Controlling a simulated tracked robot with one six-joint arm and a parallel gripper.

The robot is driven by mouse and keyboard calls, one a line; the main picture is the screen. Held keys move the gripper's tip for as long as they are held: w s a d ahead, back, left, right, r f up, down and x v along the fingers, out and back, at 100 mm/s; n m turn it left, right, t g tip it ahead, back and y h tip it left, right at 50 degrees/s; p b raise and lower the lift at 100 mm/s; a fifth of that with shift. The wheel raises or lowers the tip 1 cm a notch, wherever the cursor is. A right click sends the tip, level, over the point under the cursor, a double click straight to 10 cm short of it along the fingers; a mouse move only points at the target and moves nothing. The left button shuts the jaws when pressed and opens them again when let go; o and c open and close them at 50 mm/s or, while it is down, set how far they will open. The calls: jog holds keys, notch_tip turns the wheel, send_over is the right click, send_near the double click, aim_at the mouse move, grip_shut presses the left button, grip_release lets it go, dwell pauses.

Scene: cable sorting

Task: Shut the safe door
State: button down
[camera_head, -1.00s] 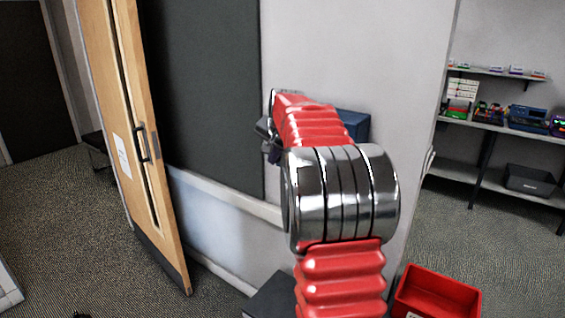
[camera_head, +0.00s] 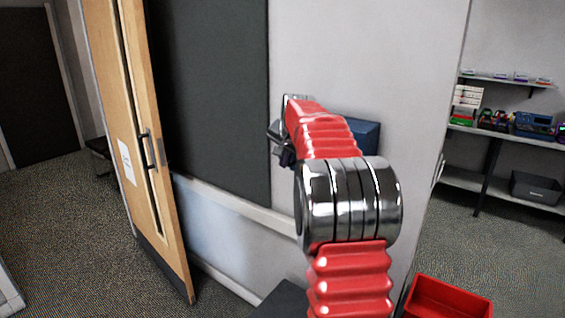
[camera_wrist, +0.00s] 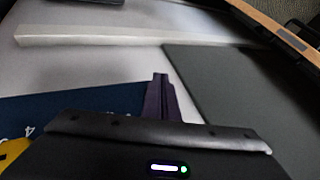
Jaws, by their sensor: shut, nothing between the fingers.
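A dark blue box (camera_head: 367,134), which looks like the safe, is on the pale wall behind my arm, mostly hidden by it. In the wrist view, a dark blue surface (camera_wrist: 85,112) lies left of my fingers; I cannot tell whether it is the safe's door or its body. My gripper (camera_wrist: 160,92) is shut and empty, its dark fingertips close to the right end of that blue surface; contact is unclear. In the head view, my gripper (camera_head: 287,156) is small and partly hidden, left of the box and in front of the wall.
A dark board (camera_head: 210,100) and a pale rail (camera_head: 235,207) are on the wall. A wooden door (camera_head: 150,150) stands open at left. A red bin (camera_head: 447,300) and a dark box (camera_head: 283,302) are low in front. Shelves (camera_head: 500,138) stand at right. Carpet is clear at left.

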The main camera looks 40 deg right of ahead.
jog(key=shift+s+d+r, duration=0.1)
jog(key=shift+d+r, duration=0.05)
jog(key=shift+d, duration=0.05)
jog(key=s+a+r, duration=0.4)
jog(key=a+r, duration=0.3)
jog(key=a, duration=0.1)
jog(key=shift+s+a+r, duration=0.2)
jog(key=shift+a+r, duration=0.1)
jog(key=shift+r, duration=0.05)
jog(key=shift+n, duration=0.4)
dwell(0.3)
notch_tip(320, 180, down, 6)
jog(key=s+a+n+g, duration=0.1)
jog(key=s+a+n, duration=0.1)
jog(key=s, duration=0.1)
jog(key=s+a+f+n+y, duration=0.1)
jog(key=s+a+f+n, duration=0.2)
jog(key=s+a, duration=0.6)
jog(key=s+a+f+n+y, duration=0.1)
jog(key=s+a+f+n, duration=0.3)
jog(key=s+a, duration=0.5)
jog(key=s+a+f+n, duration=0.3)
jog(key=s+a, duration=0.6)
jog(key=s, duration=0.3)
jog(key=shift+s+f+n+y, duration=0.3)
jog(key=shift+s+n+y, duration=0.1)
jog(key=shift+n, duration=0.1)
